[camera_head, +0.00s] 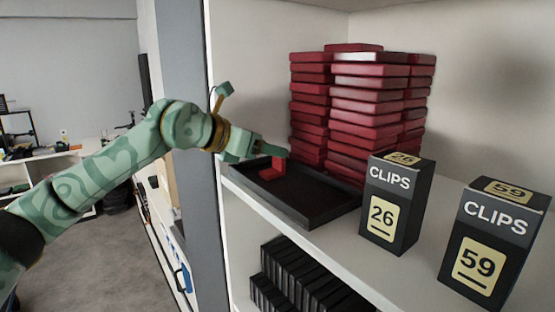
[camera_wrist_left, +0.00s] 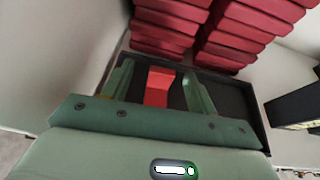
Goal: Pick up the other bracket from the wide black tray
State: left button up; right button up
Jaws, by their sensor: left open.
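The wide black tray (camera_head: 312,208) lies on the white shelf in the head view. A red L-shaped bracket (camera_head: 270,173) sits in its left part. My left gripper (camera_head: 272,152) reaches in from the left at the bracket's upper end. In the left wrist view the open fingers of the left gripper (camera_wrist_left: 156,88) stand on either side of the red bracket (camera_wrist_left: 158,88), with gaps between. The tray's bare floor (camera_wrist_left: 232,98) shows right of the fingers. The bracket's lower part is hidden in the wrist view. My right gripper is not in view.
Stacked dark red boxes (camera_head: 365,107) stand behind the tray. Two black CLIPS cartons, marked 26 (camera_head: 395,205) and 59 (camera_head: 492,243), stand to its right. A grey upright (camera_head: 187,75) borders the shelf on the left. Black boxes (camera_head: 300,280) fill the shelf below.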

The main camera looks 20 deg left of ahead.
aim_at(278, 170)
pick_arm(q)
jog(key=shift+w+d+f, duration=0.1)
jog(key=shift+w+d, duration=0.1)
jog(key=shift+w, duration=0.05)
jog(key=shift+w+d+f+p, duration=0.1)
jog(key=shift+d+f+p, duration=0.05)
jog(key=shift+p, duration=0.2)
jog(key=p+x, duration=0.1)
jog(key=x, duration=0.1)
jog(key=p+x, duration=0.1)
jog(key=x, duration=0.1)
jog(key=shift+d+f+p, duration=0.15)
jog(key=shift+f+p, duration=0.15)
jog(key=shift+f, duration=0.1)
jog(key=shift+d+f, duration=0.1)
jog(key=c, duration=1)
jog(key=shift+c, duration=0.3)
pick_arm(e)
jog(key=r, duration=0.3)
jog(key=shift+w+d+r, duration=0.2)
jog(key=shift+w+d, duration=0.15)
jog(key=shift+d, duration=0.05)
